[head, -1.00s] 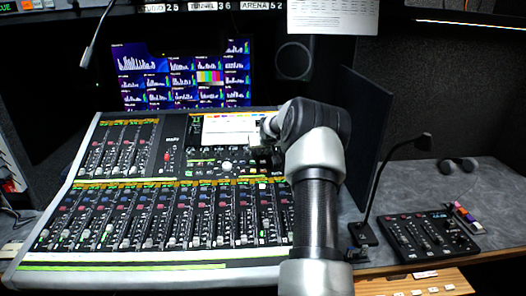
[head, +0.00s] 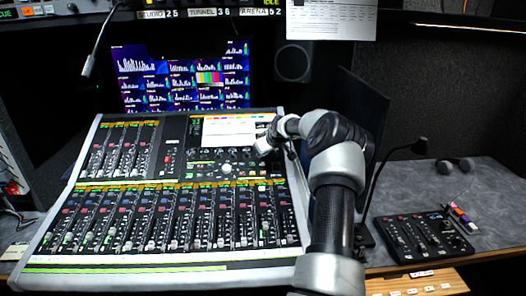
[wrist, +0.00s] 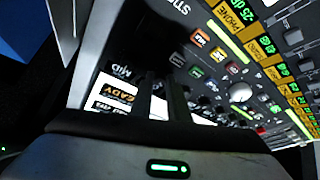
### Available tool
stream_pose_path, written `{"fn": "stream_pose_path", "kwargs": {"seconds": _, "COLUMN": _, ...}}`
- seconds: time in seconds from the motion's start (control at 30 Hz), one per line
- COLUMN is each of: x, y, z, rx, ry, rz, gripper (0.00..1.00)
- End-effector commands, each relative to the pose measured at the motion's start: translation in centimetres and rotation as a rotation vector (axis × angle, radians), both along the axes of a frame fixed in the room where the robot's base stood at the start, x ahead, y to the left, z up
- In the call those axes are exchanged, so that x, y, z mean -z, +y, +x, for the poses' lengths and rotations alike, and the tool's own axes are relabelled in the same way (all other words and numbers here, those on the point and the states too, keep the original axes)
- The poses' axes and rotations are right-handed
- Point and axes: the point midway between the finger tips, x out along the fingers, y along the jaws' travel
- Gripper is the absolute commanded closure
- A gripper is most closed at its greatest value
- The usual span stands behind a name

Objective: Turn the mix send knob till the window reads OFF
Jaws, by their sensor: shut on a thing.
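My gripper (head: 262,150) is at the upper right of the mixing console (head: 100,258), by the lower right of its bright screen (head: 220,127). In the wrist view my gripper's dark fingers (wrist: 162,82) are close together against the panel, shut on what seems to be the mix send knob. The knob itself is hidden between the fingers. A dark window with amber letters ending in "EADY" (wrist: 118,92) is left of the fingers, partly cut off. I cannot make out a window reading OFF.
Fader rows fill the console's front. A gooseneck microphone (head: 420,147) and a small black control box (head: 422,238) stand to the right. The grey desk behind the box is mostly clear.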

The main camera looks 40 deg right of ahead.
Motion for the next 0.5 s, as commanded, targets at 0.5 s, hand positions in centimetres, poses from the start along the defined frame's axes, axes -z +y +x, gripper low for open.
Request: {"fn": "stream_pose_path", "kwargs": {"seconds": 0.5, "x": -0.07, "y": -0.18, "z": 0.02, "rx": -0.105, "ry": 0.023, "rz": -0.039, "gripper": 1.0}}
